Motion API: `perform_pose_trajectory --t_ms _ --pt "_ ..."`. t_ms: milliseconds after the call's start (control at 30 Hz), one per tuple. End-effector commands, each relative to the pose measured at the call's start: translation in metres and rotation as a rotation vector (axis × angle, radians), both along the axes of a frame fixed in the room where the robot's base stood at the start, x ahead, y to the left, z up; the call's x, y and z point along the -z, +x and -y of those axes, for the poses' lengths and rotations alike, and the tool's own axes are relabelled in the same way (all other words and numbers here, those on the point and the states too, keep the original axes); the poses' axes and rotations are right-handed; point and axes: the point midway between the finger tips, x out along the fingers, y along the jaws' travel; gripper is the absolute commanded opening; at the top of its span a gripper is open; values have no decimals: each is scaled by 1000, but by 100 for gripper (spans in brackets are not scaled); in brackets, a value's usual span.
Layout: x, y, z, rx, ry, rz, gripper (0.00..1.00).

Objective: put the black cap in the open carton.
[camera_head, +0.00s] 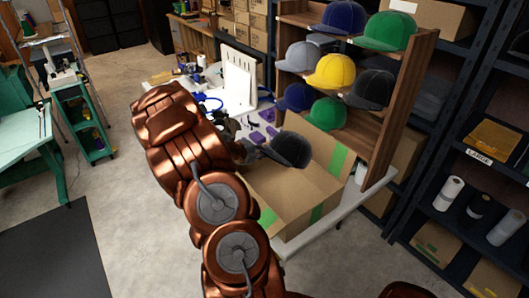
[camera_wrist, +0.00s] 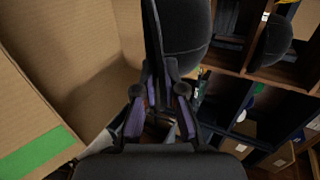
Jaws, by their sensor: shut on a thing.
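The black cap (camera_head: 290,149) is held by my gripper (camera_head: 246,152), which is shut on its brim. The cap hangs at the back left part of the open carton (camera_head: 285,187); I cannot tell how far above or inside the opening it is. In the wrist view the cap's dark crown (camera_wrist: 186,25) is at the top centre, with the brim edge-on between the fingers (camera_wrist: 158,95). The carton (camera_wrist: 85,50) fills the left of that view, with green tape on a flap. My copper arm hides part of the table beside the carton.
A wooden rack (camera_head: 393,105) with several coloured caps, including another dark one (camera_head: 371,90), stands behind the carton. The white table (camera_head: 345,205) carries the carton, purple pieces and a white panel (camera_head: 239,78). Dark shelving (camera_head: 455,165) stands right; open floor (camera_head: 125,215) lies left.

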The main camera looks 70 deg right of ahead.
Motion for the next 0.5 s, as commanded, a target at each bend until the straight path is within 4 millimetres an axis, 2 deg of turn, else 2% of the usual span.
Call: perform_pose_trajectory --t_ms 33,500 --pt "9 0 1 0 0 1 0" --pt "47 -3 6 0 -2 1 0"
